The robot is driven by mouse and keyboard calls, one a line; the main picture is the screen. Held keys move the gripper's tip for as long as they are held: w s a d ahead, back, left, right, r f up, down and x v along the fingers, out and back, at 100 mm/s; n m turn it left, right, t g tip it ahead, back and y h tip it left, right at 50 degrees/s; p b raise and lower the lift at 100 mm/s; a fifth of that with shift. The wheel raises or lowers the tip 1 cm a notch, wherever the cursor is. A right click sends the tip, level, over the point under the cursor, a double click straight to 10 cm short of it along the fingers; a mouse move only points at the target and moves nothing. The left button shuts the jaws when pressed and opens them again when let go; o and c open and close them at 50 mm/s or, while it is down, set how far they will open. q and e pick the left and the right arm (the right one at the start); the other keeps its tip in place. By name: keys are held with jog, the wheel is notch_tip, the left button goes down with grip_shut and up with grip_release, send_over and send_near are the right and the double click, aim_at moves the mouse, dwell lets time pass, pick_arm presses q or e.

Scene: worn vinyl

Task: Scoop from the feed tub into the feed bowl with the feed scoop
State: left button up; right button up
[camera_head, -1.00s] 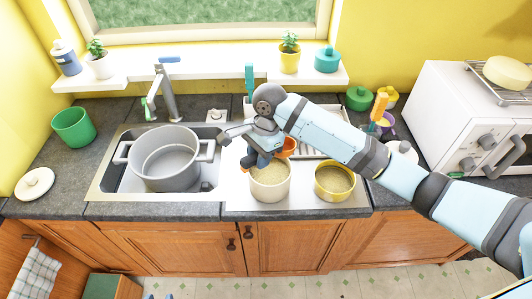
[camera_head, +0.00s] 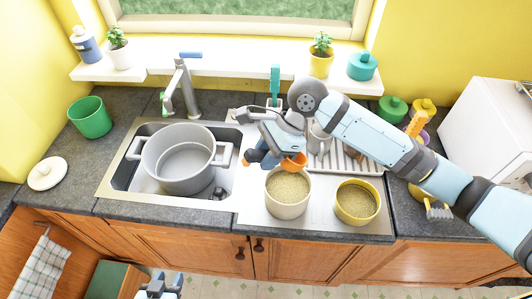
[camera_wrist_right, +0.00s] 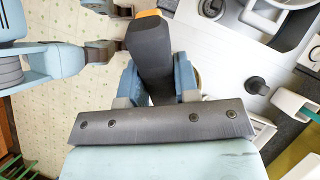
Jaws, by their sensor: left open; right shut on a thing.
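The cream feed tub (camera_head: 287,213) stands on the steel drainer, filled with grain-like feed. The yellow feed bowl (camera_head: 357,220) stands to its right, also with feed in it. My right gripper (camera_head: 262,156) is shut on the dark handle (camera_wrist_right: 152,50) of the feed scoop, just behind the tub. The scoop's orange end (camera_head: 296,161) overlaps the tub's far rim in the head view; its contents cannot be made out. An orange bit of the scoop shows in the right wrist view (camera_wrist_right: 149,13). My left gripper (camera_head: 160,284) is open and empty, low in front of the cabinets.
A grey pot (camera_head: 182,160) sits in the sink left of the tub. The faucet (camera_head: 185,85) stands behind it. A dish rack (camera_head: 345,155) lies behind the tub and bowl. A white oven (camera_head: 490,130) stands at the right. A green cup (camera_head: 90,117) is far left.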

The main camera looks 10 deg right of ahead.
jog(key=d+f+y, duration=0.2)
jog(key=f+y, duration=0.1)
jog(key=shift+w+f+g, duration=0.15)
jog(key=shift+g, duration=0.25)
notch_tip(320, 180, down, 9)
jog(key=shift+w+d+y, duration=0.15)
jog(key=shift+y, duration=0.25)
jog(key=shift+f, duration=0.3)
dwell(0.9)
jog(key=s+a+r+t+h, duration=0.1)
jog(key=a+r+h, duration=0.3)
jog(key=h, duration=0.6)
jog(key=shift+r+t, duration=0.55)
jog(key=shift+t, duration=0.05)
